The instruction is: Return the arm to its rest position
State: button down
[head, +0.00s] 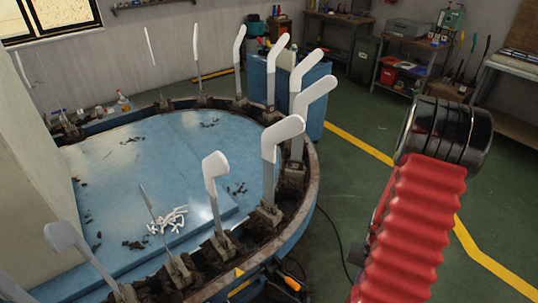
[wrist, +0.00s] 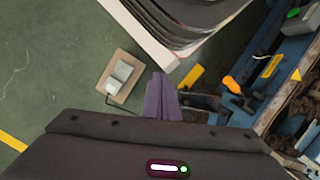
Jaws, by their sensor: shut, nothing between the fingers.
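My arm shows at the right of the head view as a red ribbed sleeve with a dark metal cylinder at its top. My gripper is not seen in the head view. In the wrist view, my gripper (wrist: 162,98) shows as purple fingers closed together, with nothing between them. It points down over the green floor (wrist: 50,50), beside a pale box edge and the blue machine. The fingertips look apart from all of these.
A round blue machine (head: 130,160) carries several upright white sock forms (head: 282,135) around its rim. A white clump (head: 168,220) lies on its top. In the wrist view, a stack of dark sheets (wrist: 185,20) and an orange handle (wrist: 233,83) are near. Open floor lies left.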

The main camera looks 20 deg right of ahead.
jog(key=w+a+r+n+t+h, duration=0.1)
jog(key=w+a+r+n, duration=0.15)
jog(key=a+r, duration=0.45)
jog(key=w+a+r+n+h, duration=0.1)
jog(key=w+a+r, duration=0.25)
jog(key=r, duration=0.75)
jog(key=a+r+n+t, duration=0.6)
jog(key=a+r, duration=1.1)
jog(key=r, duration=0.3)
jog(key=shift+w+a+n+t, duration=0.15)
jog(key=shift+a+n+t, duration=0.15)
jog(key=shift+a+n, duration=0.15)
jog(key=shift+d, duration=0.1)
dwell(3.7)
